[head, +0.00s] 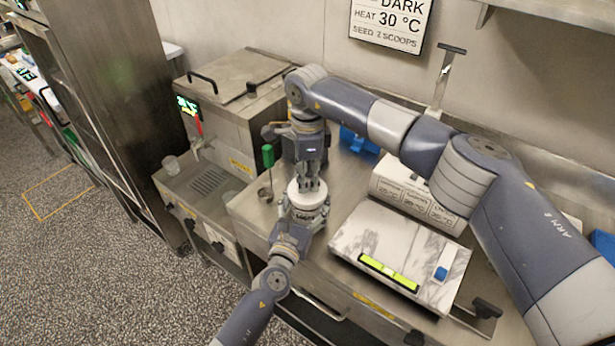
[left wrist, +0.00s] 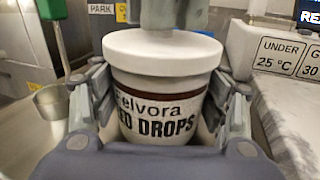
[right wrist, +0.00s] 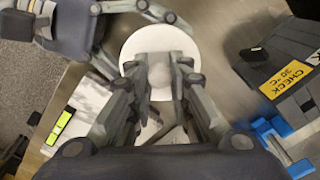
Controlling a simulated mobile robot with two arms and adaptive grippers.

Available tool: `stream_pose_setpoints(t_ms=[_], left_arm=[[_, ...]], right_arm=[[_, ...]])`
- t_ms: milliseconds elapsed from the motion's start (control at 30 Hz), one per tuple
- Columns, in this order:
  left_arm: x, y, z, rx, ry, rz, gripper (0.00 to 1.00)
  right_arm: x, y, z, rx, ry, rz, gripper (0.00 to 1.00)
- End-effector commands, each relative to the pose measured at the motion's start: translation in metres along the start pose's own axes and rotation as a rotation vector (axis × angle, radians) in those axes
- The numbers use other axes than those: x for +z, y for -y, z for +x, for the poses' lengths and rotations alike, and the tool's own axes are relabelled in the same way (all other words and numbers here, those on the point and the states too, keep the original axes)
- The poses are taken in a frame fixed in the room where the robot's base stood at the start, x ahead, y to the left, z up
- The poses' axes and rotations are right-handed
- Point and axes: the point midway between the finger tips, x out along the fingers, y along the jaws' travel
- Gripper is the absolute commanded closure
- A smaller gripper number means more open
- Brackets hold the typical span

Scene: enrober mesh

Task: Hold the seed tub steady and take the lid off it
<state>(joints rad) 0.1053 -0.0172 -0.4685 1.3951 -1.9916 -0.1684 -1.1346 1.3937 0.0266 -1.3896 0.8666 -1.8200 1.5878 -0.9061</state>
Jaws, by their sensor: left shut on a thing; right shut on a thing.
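The seed tub (left wrist: 158,112) is white with a brown band and dark lettering, upright on the steel counter. It also shows in the head view (head: 307,217). My left gripper (left wrist: 163,100) is shut on the tub's body, one finger on each side. The white round lid (left wrist: 162,48) sits level on the tub's top with no clear gap. It shows from above in the right wrist view (right wrist: 133,54). My right gripper (head: 309,184) points straight down over the lid, shut on it. Its fingertips (right wrist: 160,75) are close together near the lid's middle; the exact grip is hidden.
A marble slab (head: 395,238) with a yellow-green level lies right of the tub. A white labelled box (head: 410,190) stands behind it. A green-handled scoop (head: 267,165) stands left, near the steel machine (head: 240,120). My right arm spans the counter's back right.

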Motion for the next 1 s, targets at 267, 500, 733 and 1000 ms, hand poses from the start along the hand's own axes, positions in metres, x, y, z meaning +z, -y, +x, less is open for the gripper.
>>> stream_pose_setpoints(t_ms=[267,500,733,1000], left_arm=[[-0.001,0.000,0.000,0.000,-0.002,0.002,0.75],[-0.001,0.000,0.000,0.000,-0.002,0.002,0.75],[-0.001,0.000,0.000,0.000,-0.002,0.002,0.75],[-0.001,0.000,0.000,0.000,-0.002,0.002,0.75]], right_arm=[[0.000,0.000,-0.007,-0.001,0.001,0.000,1.00],[0.000,0.000,-0.015,-0.001,0.000,0.000,1.00],[0.000,0.000,-0.022,0.000,0.000,0.000,1.00],[0.000,0.000,-0.022,0.000,0.000,0.000,1.00]])
